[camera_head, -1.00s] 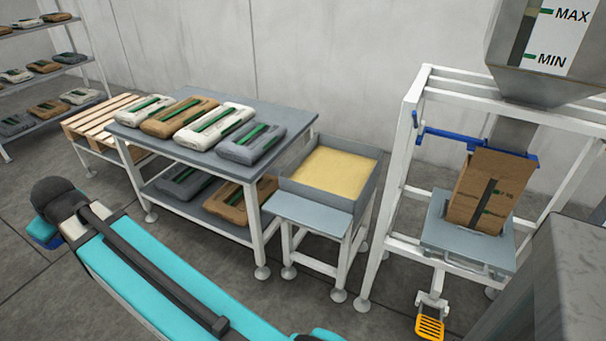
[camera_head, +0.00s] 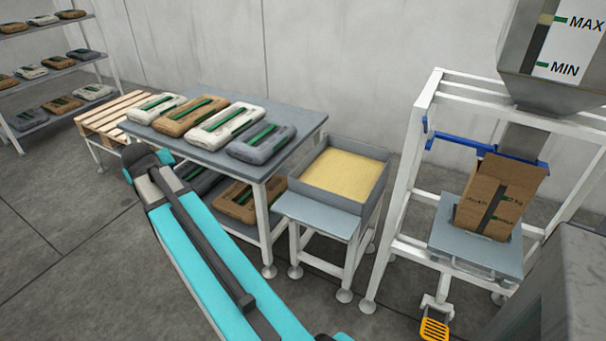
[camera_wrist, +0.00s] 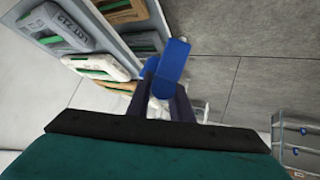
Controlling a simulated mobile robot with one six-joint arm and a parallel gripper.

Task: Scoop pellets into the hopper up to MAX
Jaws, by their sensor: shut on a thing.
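My gripper (camera_wrist: 166,92) is shut on a blue scoop (camera_wrist: 172,62), seen in the wrist view against the floor; I cannot tell whether it holds pellets. Yellow pellets (camera_head: 345,173) lie in an open grey bin (camera_head: 325,197) at the middle. The grey hopper (camera_head: 555,93) stands at upper right, with a MAX mark (camera_head: 559,20) and a MIN mark (camera_head: 541,65) beside its narrow window (camera_head: 540,45).
A table (camera_head: 300,142) with several bags stands left of the bin. A white frame (camera_head: 420,130) under the hopper holds an open brown bag (camera_head: 500,195) on a plate. A pallet (camera_head: 110,118) and shelves (camera_head: 60,63) stand at the left. Floor at lower left is clear.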

